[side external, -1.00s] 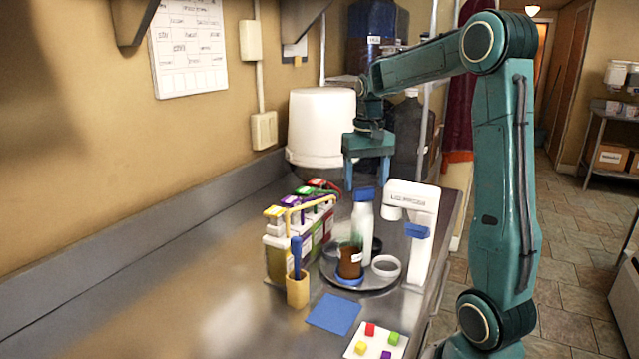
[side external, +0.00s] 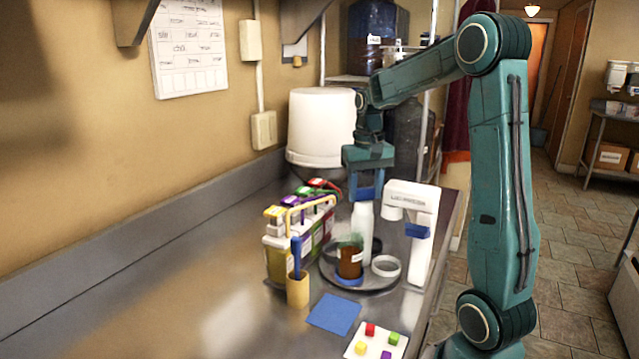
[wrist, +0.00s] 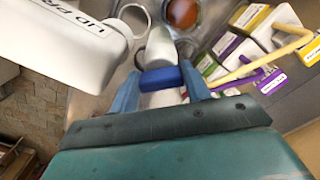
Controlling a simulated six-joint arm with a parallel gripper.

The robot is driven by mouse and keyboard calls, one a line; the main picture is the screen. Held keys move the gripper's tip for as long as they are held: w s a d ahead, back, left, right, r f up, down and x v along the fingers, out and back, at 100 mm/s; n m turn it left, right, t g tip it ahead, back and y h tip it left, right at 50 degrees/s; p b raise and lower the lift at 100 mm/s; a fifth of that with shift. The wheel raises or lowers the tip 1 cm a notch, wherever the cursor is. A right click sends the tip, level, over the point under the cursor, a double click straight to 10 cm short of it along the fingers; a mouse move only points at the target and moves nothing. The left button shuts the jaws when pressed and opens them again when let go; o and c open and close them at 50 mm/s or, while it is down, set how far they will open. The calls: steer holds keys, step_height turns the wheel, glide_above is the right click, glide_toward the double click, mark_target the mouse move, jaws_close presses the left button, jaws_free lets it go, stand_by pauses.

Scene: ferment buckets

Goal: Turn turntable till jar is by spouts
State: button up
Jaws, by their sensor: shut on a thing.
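A round grey turntable (side external: 338,281) stands on the steel counter. On it are a brown jar (side external: 350,262) with a pale label, a white ring-shaped dish (side external: 386,265) and a tall white bottle-like piece (side external: 362,228). The jar is at the front left part of the turntable; it also shows in the wrist view (wrist: 183,12). My gripper (side external: 367,192) is above the turntable, shut on a blue block-like top (wrist: 161,79) at the white piece. Spout dispensers (side external: 300,232) with coloured tops stand left of the turntable. The exact join of blue top and white piece is hidden.
A white dispenser-like stand (side external: 425,220) rises close on the right of the turntable. A yellow holder (side external: 298,290) with a blue tool, a blue mat (side external: 334,313) and a white tray (side external: 361,350) with coloured cubes are in front. A white bucket (side external: 320,125) stands behind.

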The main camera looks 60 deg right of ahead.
steer(key=shift+m, duration=0.7)
steer(key=shift+w+m, duration=0.1)
steer(key=shift+m, duration=1.5)
steer(key=shift+w+m, duration=0.1)
steer(key=shift+m, duration=2.1)
steer(key=shift+w+m, duration=0.1)
steer(key=shift+m, duration=2)
steer(key=shift+w+m, duration=0.1)
steer(key=shift+m, duration=2.3)
steer(key=o, duration=1.4)
steer(key=shift+r, duration=0.1)
